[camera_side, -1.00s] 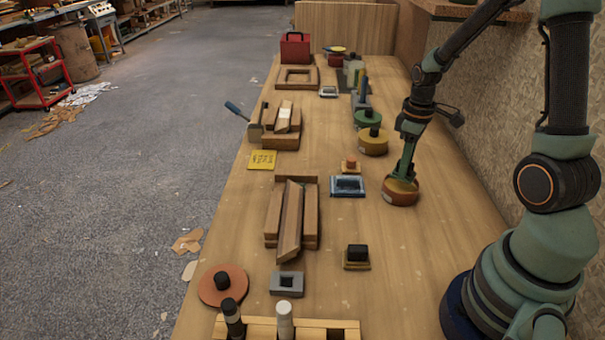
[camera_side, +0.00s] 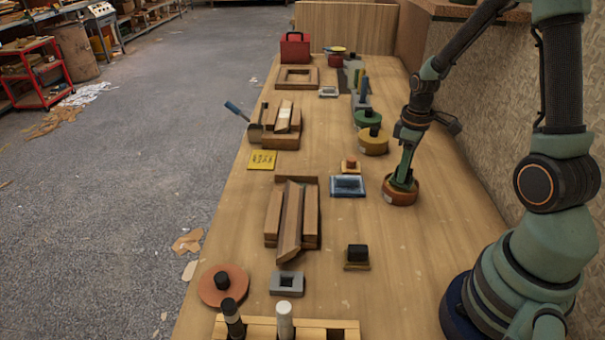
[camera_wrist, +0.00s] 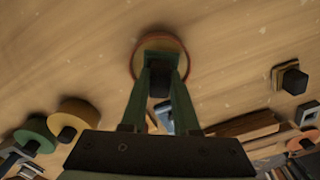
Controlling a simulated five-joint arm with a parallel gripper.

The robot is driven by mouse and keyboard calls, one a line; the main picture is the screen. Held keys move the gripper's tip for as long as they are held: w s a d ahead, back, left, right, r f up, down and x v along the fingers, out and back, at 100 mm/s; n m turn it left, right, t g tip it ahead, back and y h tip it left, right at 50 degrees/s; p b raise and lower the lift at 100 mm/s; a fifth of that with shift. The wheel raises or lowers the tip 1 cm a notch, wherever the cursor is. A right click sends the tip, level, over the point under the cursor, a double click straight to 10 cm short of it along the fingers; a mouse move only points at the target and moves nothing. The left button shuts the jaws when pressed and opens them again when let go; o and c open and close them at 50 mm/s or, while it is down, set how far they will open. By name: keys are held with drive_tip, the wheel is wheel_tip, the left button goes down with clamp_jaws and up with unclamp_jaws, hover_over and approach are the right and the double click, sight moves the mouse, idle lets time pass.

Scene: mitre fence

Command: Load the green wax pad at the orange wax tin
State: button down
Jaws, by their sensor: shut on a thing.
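The orange wax tin (camera_side: 400,198), a low round tin with an orange rim, stands on the right of the bench in the side view. It also shows at the top of the wrist view (camera_wrist: 183,65). My gripper (camera_side: 402,181) is at the tin from above, its fingertips within the rim. It is shut on the green wax pad (camera_wrist: 160,46), whose green shows between the fingertips. A dark block (camera_wrist: 158,84) shows between the fingers. The fingers hide most of the pad, and I cannot tell if it touches the tin's inside.
A yellow round tin (camera_side: 373,147) and a green one (camera_side: 367,122) with dark knobs stand behind. A blue-grey tray (camera_side: 347,193) lies left of the orange tin. A wooden mitre fence (camera_side: 308,215) stands mid-bench, and a black block (camera_side: 357,252) stands nearer. Bench in front of the tin is clear.

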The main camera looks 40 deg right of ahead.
drive_tip(key=shift+f, duration=0.8)
idle(0.5)
drive_tip(key=shift+r, duration=3.65)
